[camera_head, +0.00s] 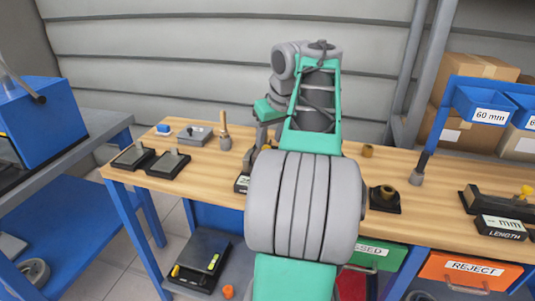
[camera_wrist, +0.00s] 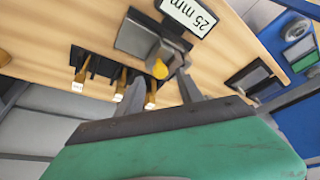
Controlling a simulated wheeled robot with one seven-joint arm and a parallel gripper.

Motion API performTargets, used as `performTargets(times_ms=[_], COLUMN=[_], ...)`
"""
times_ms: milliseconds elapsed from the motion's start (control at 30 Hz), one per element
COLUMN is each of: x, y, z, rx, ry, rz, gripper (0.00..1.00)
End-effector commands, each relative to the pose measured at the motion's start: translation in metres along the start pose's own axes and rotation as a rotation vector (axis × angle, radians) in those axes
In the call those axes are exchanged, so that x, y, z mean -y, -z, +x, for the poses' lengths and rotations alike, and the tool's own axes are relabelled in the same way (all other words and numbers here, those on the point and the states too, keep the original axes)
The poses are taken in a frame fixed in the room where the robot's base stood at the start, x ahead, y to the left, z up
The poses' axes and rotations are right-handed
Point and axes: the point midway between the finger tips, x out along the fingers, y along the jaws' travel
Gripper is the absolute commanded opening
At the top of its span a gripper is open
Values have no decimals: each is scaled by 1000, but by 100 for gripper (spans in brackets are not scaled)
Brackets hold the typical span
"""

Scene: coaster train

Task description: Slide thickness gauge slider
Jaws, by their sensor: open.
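The thickness gauge, with its "25 mm" display (camera_wrist: 188,16), lies on the wooden bench in the wrist view. I cannot tell whether either finger touches the slider.
Several dark pieces with yellow ends (camera_wrist: 78,82) stand near the fingers. Black trays (camera_head: 166,164), a grey block (camera_head: 195,135) and a wooden-handled tool (camera_head: 225,138) are at the bench's left. A length gauge (camera_head: 500,226) and blue bins (camera_head: 490,105) are at right.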

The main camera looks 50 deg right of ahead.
Motion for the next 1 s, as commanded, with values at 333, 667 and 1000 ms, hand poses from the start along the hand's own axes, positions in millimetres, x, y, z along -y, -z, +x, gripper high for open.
performTargets(times_ms=[333, 667, 1000], x=[0, 0, 0], y=[0, 0, 0], z=[33, 33, 32], rx=[-1, -1, -2], ry=[-1, 0, 0], rz=[0, 0, 0], gripper=[44, 28, 0])
